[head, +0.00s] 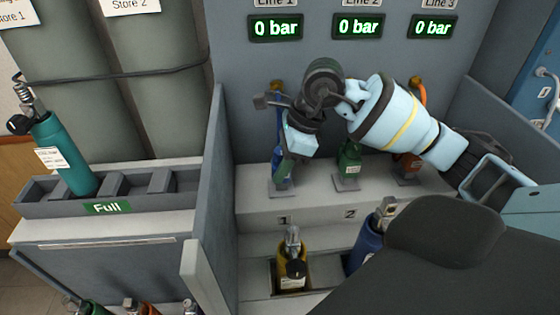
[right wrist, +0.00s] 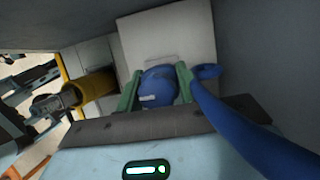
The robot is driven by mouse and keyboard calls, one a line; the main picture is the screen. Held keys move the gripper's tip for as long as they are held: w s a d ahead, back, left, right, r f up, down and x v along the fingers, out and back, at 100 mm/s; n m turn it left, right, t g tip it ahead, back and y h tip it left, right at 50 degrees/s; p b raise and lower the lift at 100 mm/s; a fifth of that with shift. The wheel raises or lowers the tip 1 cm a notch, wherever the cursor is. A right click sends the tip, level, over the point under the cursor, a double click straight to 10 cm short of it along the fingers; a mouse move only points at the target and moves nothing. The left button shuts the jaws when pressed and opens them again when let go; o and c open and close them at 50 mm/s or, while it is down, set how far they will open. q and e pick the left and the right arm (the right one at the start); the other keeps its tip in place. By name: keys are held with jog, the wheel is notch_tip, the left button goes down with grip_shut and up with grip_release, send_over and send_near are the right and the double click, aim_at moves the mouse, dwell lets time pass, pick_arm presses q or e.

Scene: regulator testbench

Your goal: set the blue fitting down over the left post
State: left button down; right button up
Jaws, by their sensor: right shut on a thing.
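The blue fitting (right wrist: 158,86), with its blue hose (right wrist: 245,135), sits between the two green fingers of my right gripper (right wrist: 157,90) in the right wrist view. In the head view my right gripper (head: 281,172) points down over the pale base plate (head: 283,190) at place 1, the leftmost one on the bench ledge. The left post is hidden behind the gripper and fitting, so I cannot tell whether the fitting touches it. The blue hose (head: 279,100) rises behind my right wrist. My left gripper is not in view.
A green fitting (head: 349,160) stands at place 2 and an orange-red one (head: 408,166) at place 3. A yellow cylinder (head: 292,270) and a blue cylinder (head: 366,246) stand below the ledge. A grey side wall (head: 222,160) rises left of place 1.

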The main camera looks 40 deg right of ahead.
jog(key=o, duration=1.2)
jog(key=shift+o, duration=0.2)
jog(key=v, duration=0.7)
jog(key=shift+r, duration=0.4)
jog(key=shift+s, duration=0.1)
